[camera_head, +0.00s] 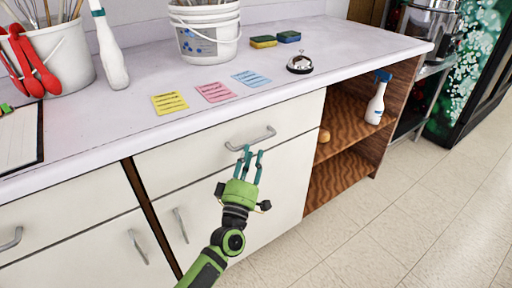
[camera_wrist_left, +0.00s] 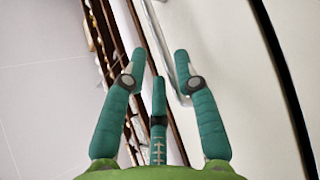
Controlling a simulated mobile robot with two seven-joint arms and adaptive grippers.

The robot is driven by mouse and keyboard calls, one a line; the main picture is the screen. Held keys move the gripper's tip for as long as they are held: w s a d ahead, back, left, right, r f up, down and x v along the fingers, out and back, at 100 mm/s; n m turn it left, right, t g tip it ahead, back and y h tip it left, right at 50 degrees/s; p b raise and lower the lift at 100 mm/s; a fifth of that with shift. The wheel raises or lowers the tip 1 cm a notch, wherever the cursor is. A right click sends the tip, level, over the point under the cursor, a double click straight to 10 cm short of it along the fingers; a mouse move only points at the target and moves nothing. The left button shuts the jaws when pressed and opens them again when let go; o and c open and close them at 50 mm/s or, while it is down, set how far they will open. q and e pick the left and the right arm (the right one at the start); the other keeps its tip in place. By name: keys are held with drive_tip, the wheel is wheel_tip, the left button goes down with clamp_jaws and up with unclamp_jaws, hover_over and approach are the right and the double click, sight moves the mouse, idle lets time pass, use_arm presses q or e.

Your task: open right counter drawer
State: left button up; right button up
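The right counter drawer (camera_head: 180,158) is a white front under the countertop and looks shut, flush with the cabinet face. Its silver bar handle (camera_head: 258,137) runs across the front. My left gripper (camera_head: 252,153), green with teal fingers, is just below and in front of the handle, with its fingers pointing at it. In the left wrist view the gripper (camera_wrist_left: 156,62) is open with nothing held. The handle (camera_wrist_left: 166,50) shows there between the outer fingertips, closer to the right one. Whether a finger touches it I cannot tell. My right gripper is in neither view.
The countertop (camera_head: 345,50) holds sticky notes (camera_head: 213,92), a call bell (camera_head: 300,64), sponges (camera_head: 264,41) and buckets (camera_head: 205,35). Open wooden shelves (camera_head: 345,170) with a spray bottle (camera_head: 376,102) adjoin the drawer on the right. The tiled floor (camera_head: 430,215) in front is clear.

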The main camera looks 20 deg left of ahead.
sight(255, 142)
use_arm(q)
drive_tip(key=shift+x, duration=2.55)
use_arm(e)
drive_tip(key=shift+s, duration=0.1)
use_arm(q)
clamp_jaws()
